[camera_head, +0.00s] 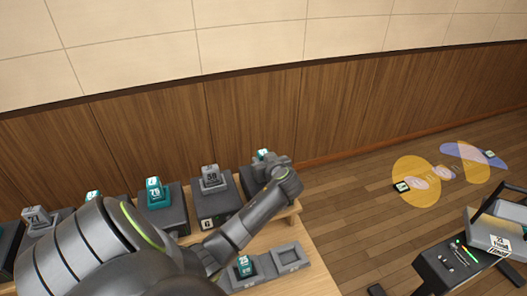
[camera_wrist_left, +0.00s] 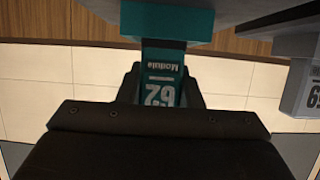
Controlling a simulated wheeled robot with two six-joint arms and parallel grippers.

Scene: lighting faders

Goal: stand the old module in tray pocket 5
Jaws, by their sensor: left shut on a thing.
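My left gripper (camera_head: 273,163) is at the far right end of the row of dark blocks, shut on a teal module (camera_head: 263,154). In the left wrist view the teal module (camera_wrist_left: 162,80) sits between the fingers, its white label upside down. The module's wider teal part is at the top of that view, beside a dark block. Whether it is still seated there cannot be told. A grey tray (camera_head: 290,269) lies on the near right of the table. One visible pocket holds a teal module (camera_head: 244,267); the pocket right of it is empty. Pocket numbers are unreadable. My right gripper is not in view.
Dark blocks along the wall carry a grey module (camera_head: 211,178), a teal module (camera_head: 155,191) and others further left. A wooden wall (camera_head: 300,105) stands behind. At right, a black control box (camera_head: 445,265) stands beyond the table. My left arm crosses above the table.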

